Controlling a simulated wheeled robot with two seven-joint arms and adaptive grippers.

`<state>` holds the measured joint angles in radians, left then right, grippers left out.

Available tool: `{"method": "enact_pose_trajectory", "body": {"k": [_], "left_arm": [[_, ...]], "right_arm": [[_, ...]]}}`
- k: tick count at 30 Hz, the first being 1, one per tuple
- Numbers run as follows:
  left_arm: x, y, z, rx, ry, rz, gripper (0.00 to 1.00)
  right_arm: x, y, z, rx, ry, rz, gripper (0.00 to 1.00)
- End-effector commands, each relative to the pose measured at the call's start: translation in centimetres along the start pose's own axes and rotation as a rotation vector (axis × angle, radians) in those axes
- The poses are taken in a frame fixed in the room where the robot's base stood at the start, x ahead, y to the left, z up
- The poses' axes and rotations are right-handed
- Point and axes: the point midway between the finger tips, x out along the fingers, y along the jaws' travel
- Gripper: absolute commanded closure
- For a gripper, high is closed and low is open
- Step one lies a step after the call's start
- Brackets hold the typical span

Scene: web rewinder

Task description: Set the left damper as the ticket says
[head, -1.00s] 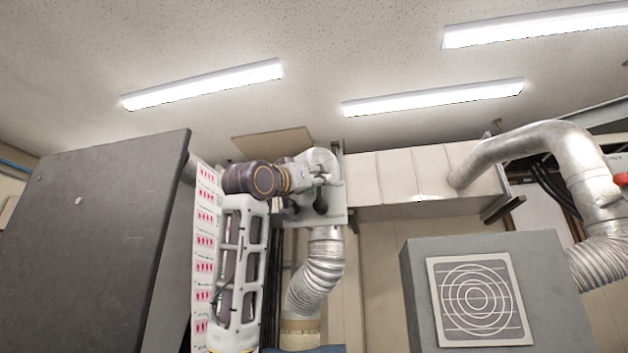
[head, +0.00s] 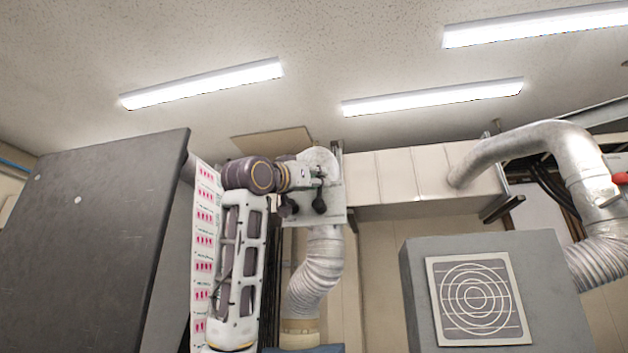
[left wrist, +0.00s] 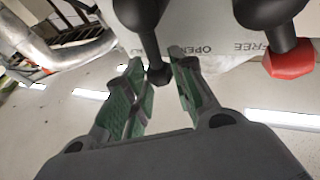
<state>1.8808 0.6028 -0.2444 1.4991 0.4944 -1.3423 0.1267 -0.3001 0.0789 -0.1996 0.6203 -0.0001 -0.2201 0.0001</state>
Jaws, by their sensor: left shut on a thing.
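The left damper's pale plate (head: 332,214) stands at the duct (head: 318,268) in the middle of the head view. Two dark handles show before it. In the left wrist view, the plate (left wrist: 215,35) carries the words OPEN and FREE. My left gripper (left wrist: 156,66) is shut on a black handle (left wrist: 147,28), which passes between its green-padded fingers. A second black handle with a red end (left wrist: 289,60) is to the right, apart from the fingers. In the head view my fingertips are hard to make out. My right gripper is not in view. No readable ticket shows.
A tall dark panel (head: 85,240) stands at left, beside a white strip (head: 205,240) with rows of pink marks, too small to read. A grey box with a round grille (head: 478,300) is at right, near another silver duct (head: 530,140).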

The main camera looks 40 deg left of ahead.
Motion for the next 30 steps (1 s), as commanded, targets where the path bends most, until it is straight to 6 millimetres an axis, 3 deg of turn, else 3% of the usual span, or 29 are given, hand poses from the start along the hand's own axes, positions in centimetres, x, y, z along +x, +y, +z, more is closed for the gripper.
{"method": "enact_pose_trajectory", "body": {"k": [30], "left_arm": [[1.0,3.7,1.4,0.561,-0.251,0.218,1.00]], "right_arm": [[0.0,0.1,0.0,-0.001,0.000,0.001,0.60]]}}
